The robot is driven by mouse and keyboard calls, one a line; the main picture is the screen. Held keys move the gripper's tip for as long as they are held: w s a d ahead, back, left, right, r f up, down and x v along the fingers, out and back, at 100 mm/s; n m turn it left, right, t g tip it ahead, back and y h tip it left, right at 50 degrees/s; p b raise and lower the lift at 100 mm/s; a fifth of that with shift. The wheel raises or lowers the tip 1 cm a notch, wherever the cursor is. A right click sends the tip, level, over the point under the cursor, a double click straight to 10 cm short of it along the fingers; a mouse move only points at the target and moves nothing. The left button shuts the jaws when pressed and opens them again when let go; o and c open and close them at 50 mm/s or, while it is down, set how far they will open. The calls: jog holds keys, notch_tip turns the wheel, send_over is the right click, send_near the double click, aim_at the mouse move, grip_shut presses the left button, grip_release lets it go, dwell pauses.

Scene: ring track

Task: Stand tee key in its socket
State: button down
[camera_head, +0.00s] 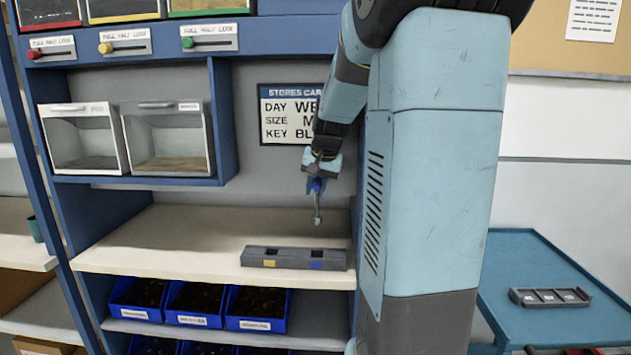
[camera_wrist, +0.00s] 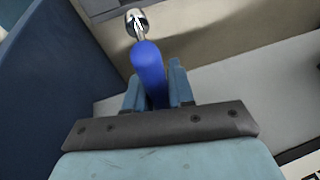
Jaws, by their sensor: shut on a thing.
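The tee key (camera_head: 317,213) hangs below my gripper (camera_head: 317,180), with its metal shaft and tip pointing down. In the wrist view its blue handle (camera_wrist: 149,66) sits between the two fingers of my gripper (camera_wrist: 158,88), and the metal end (camera_wrist: 136,20) shows beyond it. My gripper is shut on the blue part. The grey socket block (camera_head: 293,258) lies on the pale shelf, with a yellow mark at left, a blue mark at right and dark openings on top. The key is above the block, apart from it, over its right half.
A sign (camera_head: 291,114) on the back panel reads KEY and "BL", the rest hidden by my arm. Two clear-fronted bins (camera_head: 84,138) hang at left. Blue bins (camera_head: 195,303) stand below the shelf (camera_head: 160,248). A blue cart (camera_head: 570,325) with a grey tray (camera_head: 549,297) stands at right.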

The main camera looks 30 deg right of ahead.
jog(key=shift+f, duration=1.3)
jog(key=shift+f, duration=4.95)
dwell(1.0)
jog(key=c, duration=0.9)
grip_release()
